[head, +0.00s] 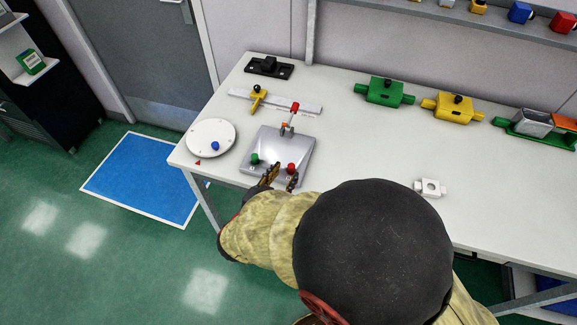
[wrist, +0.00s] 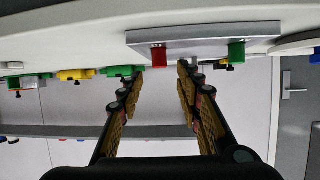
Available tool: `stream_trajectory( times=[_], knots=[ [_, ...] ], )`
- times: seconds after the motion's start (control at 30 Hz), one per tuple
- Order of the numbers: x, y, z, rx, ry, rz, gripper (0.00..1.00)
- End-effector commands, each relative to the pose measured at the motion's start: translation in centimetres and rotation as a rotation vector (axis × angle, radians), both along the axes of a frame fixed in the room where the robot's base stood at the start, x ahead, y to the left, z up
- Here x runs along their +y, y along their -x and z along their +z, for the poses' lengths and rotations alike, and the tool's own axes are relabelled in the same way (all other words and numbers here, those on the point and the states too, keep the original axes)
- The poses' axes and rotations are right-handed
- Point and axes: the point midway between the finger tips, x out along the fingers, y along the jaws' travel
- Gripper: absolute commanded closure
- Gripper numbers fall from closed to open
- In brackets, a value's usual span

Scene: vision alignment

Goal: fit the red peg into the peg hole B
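A sloped grey panel (head: 272,145) sits on the left part of the white table. A red peg (head: 291,168) stands at its near right and a green peg (head: 254,158) at its near left. My gripper (head: 280,179) is at the panel's near edge, close to the red peg. The wrist view is upside down; there the fingers of my gripper (wrist: 161,74) are spread and empty. The red peg (wrist: 158,56) shows between the fingertips, seemingly beyond them; I cannot tell if they touch. The green peg (wrist: 236,52) is to the right. No hole or letter B is legible.
A white disc (head: 211,139) with a blue knob lies left of the panel. A white bar with a yellow handle (head: 257,98) and a red-tipped lever (head: 294,107) stand behind. Green (head: 385,92) and yellow (head: 452,107) blocks line the back.

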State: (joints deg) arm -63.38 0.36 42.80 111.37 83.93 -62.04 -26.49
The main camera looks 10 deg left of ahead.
Motion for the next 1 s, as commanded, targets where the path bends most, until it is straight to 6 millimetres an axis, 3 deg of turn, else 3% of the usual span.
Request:
stream_trajectory(
  times=[0.2,0.5,0.8,0.87,1.0],
  knots=[
    [0.7,4.0,2.0,0.000,0.000,0.005,0.65],
    [1.0,6.4,2.7,0.000,0.001,0.001,0.65],
    [1.1,6.2,2.9,0.003,-0.011,0.003,0.65],
    [1.3,5.5,3.4,0.013,-0.038,0.013,0.65],
    [2.4,2.3,5.9,0.061,-0.169,0.081,0.65]
  ],
)
